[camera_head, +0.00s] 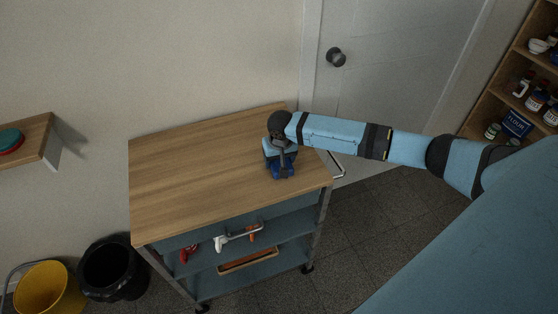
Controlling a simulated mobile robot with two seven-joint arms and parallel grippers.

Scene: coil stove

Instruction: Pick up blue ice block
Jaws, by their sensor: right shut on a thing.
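The blue ice block (284,171) is a small dark blue piece at the right part of the wooden cart top. My right gripper (281,160) reaches down over it from the right and is shut on it, hiding part of it. I cannot tell whether the block touches the wood or is slightly above it. My left gripper is not in view.
The rolling cart (200,176) has a bare wooden top to the left, and shelves with several items below. A black bin (112,268) and a yellow bucket (48,290) stand at lower left. A wall shelf (36,136), a grey door (400,80) and a stocked shelf unit (508,75) surround it.

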